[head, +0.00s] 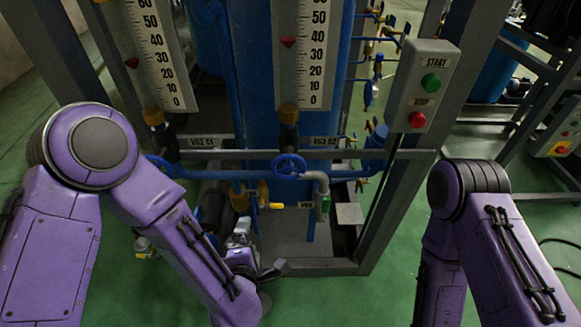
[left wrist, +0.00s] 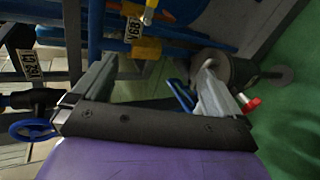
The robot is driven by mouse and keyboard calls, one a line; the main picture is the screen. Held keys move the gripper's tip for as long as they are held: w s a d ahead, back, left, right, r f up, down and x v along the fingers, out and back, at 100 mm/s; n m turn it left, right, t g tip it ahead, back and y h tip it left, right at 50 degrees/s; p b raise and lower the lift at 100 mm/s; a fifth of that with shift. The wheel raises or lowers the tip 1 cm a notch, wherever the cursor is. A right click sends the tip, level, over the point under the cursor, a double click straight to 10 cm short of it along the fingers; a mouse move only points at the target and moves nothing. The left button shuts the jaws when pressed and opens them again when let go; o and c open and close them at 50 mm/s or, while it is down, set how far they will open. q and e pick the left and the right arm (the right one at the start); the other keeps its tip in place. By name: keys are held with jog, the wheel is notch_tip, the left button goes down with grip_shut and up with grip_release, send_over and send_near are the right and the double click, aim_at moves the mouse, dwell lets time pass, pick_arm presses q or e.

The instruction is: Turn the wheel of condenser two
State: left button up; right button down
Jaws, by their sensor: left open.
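A blue handwheel (head: 289,166) sits on the blue pipe at the front of the frame, just left of the V63 C2 label (head: 325,142). A second blue wheel (head: 158,166) is at the left, near the V62 C1 label (head: 202,141); my arm is close to it. My left gripper (head: 262,246) is low in front of the rig, below the V63 wheel and apart from it. In the left wrist view its fingers (left wrist: 150,88) are spread with nothing held between them. A blue wheel (left wrist: 33,130) shows there at the left, outside the fingers. My right gripper is out of sight.
Two scales (head: 311,50) stand above the valves. A START box (head: 422,86) with green and red buttons is on the right post. A yellow-handled valve (head: 265,196) and a grey elbow pipe (head: 320,184) are near the V63 wheel. Green floor is clear in front.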

pick_arm(q)
jog(key=w+d+r+n+t+b, duration=0.1)
jog(key=w+d+r+n+t, duration=0.15)
jog(key=d+r+n, duration=0.45)
jog(key=n+t, duration=0.3)
jog(key=n, duration=0.1)
send_near(289, 169)
jog(key=w, duration=0.2)
jog(key=shift+n, duration=0.4)
jog(key=w+p, duration=0.2)
jog(key=w, duration=0.7)
jog(key=shift+w+a+r, duration=0.1)
jog(key=shift+w+r, duration=0.05)
jog(key=shift+w, duration=0.35)
jog(key=shift+c, duration=0.3)
jog(key=c, duration=0.8)
